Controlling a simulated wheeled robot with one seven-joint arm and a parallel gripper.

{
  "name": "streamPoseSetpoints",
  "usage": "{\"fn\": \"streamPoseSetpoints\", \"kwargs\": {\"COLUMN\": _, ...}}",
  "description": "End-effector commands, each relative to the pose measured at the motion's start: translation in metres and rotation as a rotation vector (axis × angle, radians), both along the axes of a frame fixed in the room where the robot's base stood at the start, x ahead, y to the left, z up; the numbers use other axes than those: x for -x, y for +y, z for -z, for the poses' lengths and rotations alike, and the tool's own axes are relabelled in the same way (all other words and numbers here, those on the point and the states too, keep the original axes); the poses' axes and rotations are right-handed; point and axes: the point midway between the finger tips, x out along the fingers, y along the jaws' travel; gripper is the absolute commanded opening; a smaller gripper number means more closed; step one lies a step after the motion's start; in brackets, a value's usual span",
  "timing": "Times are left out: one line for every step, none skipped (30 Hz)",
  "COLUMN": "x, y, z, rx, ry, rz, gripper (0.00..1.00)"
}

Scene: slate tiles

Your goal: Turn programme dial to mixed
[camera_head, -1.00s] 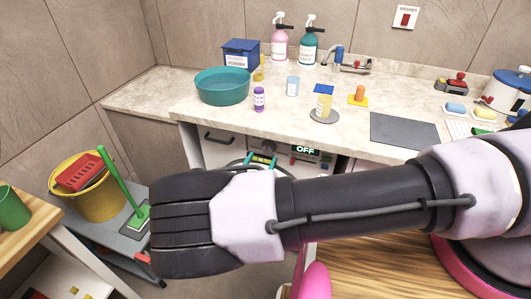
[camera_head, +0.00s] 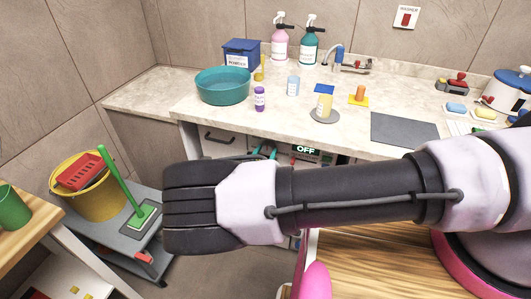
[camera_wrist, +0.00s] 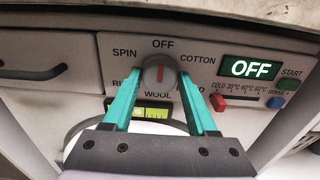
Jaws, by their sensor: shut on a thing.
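The programme dial (camera_wrist: 158,74) is a round grey knob with a red mark, in the middle of the washer's panel in the wrist view. Its red mark points up toward OFF. Labels around it read OFF, COTTON, WOOL and SPIN; the labels at lower left and lower right are partly hidden by my fingers. The washer's display (camera_wrist: 250,68) reads OFF. My gripper (camera_wrist: 160,76) has its teal fingers shut on the dial, one on each side.
A red slider (camera_wrist: 218,102), a green START button (camera_wrist: 288,84) and a blue RINSE+ button (camera_wrist: 276,102) sit right of the dial. A drawer handle (camera_wrist: 32,72) juts out at left. The counter edge (camera_wrist: 270,10) overhangs the panel closely above.

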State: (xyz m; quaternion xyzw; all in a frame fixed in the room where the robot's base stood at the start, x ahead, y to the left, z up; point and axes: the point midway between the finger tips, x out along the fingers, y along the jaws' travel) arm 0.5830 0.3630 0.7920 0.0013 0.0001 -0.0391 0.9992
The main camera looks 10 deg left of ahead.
Motion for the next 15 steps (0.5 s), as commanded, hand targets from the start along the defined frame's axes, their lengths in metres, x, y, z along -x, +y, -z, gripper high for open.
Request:
{"fn": "streamPoseSetpoints", "kwargs": {"x": 0.0002, "y": 0.0, "z": -0.0001, "rx": -0.005, "ry": 0.0, "rz": 0.0, "gripper": 0.02}}
{"fn": "streamPoseSetpoints", "kwargs": {"x": 0.0002, "y": 0.0, "z": -0.0001, "rx": -0.009, "ry": -0.001, "rz": 0.0, "gripper": 0.02}}
{"fn": "streamPoseSetpoints", "kwargs": {"x": 0.0002, "y": -0.0001, "z": -0.0002, "rx": -0.016, "ry": -0.001, "rz": 0.0, "gripper": 0.02}}
{"fn": "streamPoseSetpoints", "kwargs": {"x": 0.0002, "y": -0.0001, "z": -0.0001, "rx": -0.023, "ry": -0.002, "rz": 0.0, "gripper": 0.02}}
{"fn": "streamPoseSetpoints", "kwargs": {"x": 0.0002, "y": -0.0002, "z": -0.0002, "rx": -0.033, "ry": -0.003, "rz": 0.0, "gripper": 0.02}}
{"fn": "streamPoseSetpoints", "kwargs": {"x": 0.0002, "y": -0.0002, "z": -0.0002, "rx": -0.047, "ry": -0.004, "rz": 0.0, "gripper": 0.02}}
{"fn": "streamPoseSetpoints", "kwargs": {"x": 0.0002, "y": -0.0003, "z": -0.0002, "rx": -0.06, "ry": -0.005, "rz": 0.0, "gripper": 0.02}}
{"fn": "streamPoseSetpoints", "kwargs": {"x": 0.0003, "y": -0.0004, "z": -0.0002, "rx": -0.075, "ry": -0.006, "rz": 0.0, "gripper": 0.02}}
{"fn": "streamPoseSetpoints", "kwargs": {"x": 0.0003, "y": -0.0006, "z": -0.0001, "rx": -0.097, "ry": -0.008, "rz": 0.0, "gripper": 0.02}}
{"fn": "streamPoseSetpoints", "kwargs": {"x": 0.0003, "y": -0.0006, "z": -0.0002, "rx": -0.115, "ry": -0.009, "rz": 0.0, "gripper": 0.02}}
{"fn": "streamPoseSetpoints", "kwargs": {"x": 0.0004, "y": -0.0007, "z": -0.0002, "rx": -0.137, "ry": -0.011, "rz": 0.0, "gripper": 0.02}}
{"fn": "streamPoseSetpoints", "kwargs": {"x": 0.0004, "y": -0.0009, "z": -0.0001, "rx": -0.165, "ry": -0.013, "rz": 0.0, "gripper": 0.02}}
{"fn": "streamPoseSetpoints", "kwargs": {"x": 0.0004, "y": -0.0011, "z": -0.0001, "rx": -0.188, "ry": -0.015, "rz": 0.0, "gripper": 0.02}}
{"fn": "streamPoseSetpoints", "kwargs": {"x": 0.0004, "y": -0.0012, "z": -0.0001, "rx": -0.213, "ry": -0.017, "rz": 0.0, "gripper": 0.02}}
{"fn": "streamPoseSetpoints", "kwargs": {"x": 0.0004, "y": -0.0014, "z": -0.0001, "rx": -0.248, "ry": -0.019, "rz": 0.0, "gripper": 0.02}}
